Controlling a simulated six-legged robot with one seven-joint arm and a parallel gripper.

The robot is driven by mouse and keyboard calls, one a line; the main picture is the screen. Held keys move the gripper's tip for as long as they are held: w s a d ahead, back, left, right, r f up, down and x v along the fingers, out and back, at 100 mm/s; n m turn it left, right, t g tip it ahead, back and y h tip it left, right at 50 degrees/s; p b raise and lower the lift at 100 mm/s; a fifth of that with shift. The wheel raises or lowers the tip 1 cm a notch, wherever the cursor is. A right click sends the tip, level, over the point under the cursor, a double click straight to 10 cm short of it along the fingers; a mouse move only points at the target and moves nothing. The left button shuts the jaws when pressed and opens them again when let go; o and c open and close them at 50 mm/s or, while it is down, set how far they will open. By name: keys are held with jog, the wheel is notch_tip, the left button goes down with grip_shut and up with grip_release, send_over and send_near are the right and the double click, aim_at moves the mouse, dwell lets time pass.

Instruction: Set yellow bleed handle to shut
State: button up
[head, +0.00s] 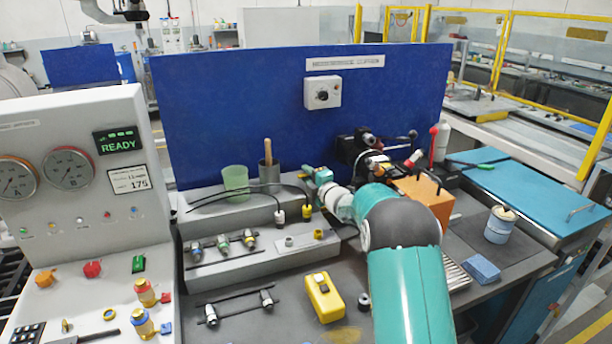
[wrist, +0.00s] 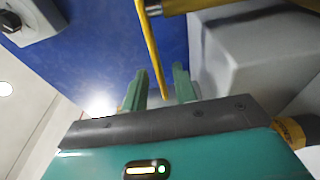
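A thin yellow bar, which looks like the yellow bleed handle (wrist: 151,50), runs down from the top of the wrist view. Its lower end shows between the two green fingers of my gripper (wrist: 159,88). The fingers stand apart, with a gap on each side of the bar, so they do not look closed on it. A thicker yellow piece (wrist: 190,5) shows at the bar's upper end. In the head view my gripper (head: 317,174) is in front of the blue panel, beside the black valve assembly (head: 362,150). I cannot make out the yellow handle there; my arm hides part of that area.
The blue panel (head: 225,110) carries a dial box (head: 322,93). A green cup (head: 236,178) and a wooden-handled tool (head: 267,160) stand left of my gripper. An orange block (head: 425,198) is to its right. A yellow box (head: 325,297) lies on the bench.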

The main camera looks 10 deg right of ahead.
jog(key=shift+w+a, duration=0.3)
jog(key=shift+w, duration=0.3)
jog(key=shift+f, duration=0.1)
grip_shut()
jog(key=shift+s+d+n+g+y, duration=0.2)
jog(key=shift+n+y, duration=0.2)
jog(key=shift+y, duration=0.1)
jog(key=shift+s+d+n+g+y, duration=0.15)
jog(key=shift+s+n+g+y, duration=0.05)
jog(key=shift+n+y, duration=0.25)
jog(key=shift+s+d+n+g+y, duration=0.2)
jog(key=shift+s+n+g+y, duration=0.15)
jog(key=shift+n+g+y, duration=0.5)
jog(key=shift+s+d+n+g+y, duration=0.15)
jog(key=shift+s+n+g+y, duration=0.3)
jog(key=shift+y, duration=0.65)
jog(key=shift+w, duration=0.1)
grip_release()
